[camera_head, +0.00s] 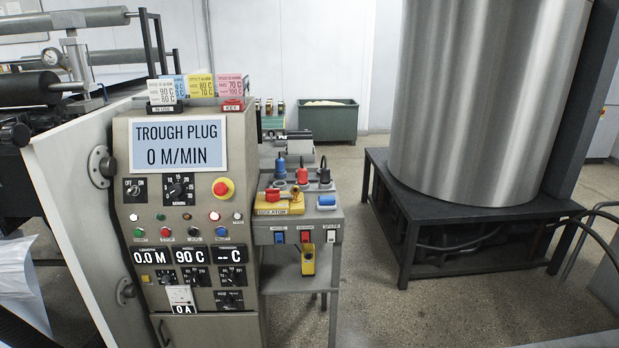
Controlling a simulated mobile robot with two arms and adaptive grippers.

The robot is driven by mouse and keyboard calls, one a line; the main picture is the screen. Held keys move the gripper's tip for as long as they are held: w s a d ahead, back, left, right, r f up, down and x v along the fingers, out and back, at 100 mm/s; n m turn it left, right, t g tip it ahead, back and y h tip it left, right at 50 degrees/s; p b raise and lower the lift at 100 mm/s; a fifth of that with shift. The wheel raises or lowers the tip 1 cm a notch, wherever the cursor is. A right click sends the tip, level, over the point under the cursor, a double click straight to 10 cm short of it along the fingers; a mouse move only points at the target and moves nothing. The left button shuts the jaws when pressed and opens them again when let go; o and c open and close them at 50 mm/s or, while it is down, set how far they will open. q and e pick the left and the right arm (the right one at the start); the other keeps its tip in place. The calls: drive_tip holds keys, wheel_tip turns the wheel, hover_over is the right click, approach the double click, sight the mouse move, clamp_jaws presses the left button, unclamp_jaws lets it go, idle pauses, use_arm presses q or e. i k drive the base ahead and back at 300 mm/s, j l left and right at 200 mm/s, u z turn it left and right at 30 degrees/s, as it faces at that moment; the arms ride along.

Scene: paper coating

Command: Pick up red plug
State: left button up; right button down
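The red plug (302,176) stands upright on the small grey side table (329,217) to the right of the control cabinet. A blue plug (280,164) stands to its left and a black plug (324,173) to its right, both close by. A yellow isolator (278,207) with a red handle sits in front of it. Neither of my grippers is in view.
The control cabinet (190,330) with its display, knobs and buttons stands left of the table. Blue, red and white switches line the table's front, above a yellow hanging controller (308,260). A large metal roll (480,100) rests on a dark frame at right; floor lies between.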

sight(302, 173)
drive_tip(key=i+l+z, duration=0.1)
drive_tip(key=i, duration=0.35)
drive_tip(key=i+l+z, duration=0.1)
drive_tip(key=i+l, duration=0.2)
drive_tip(key=i, duration=0.15)
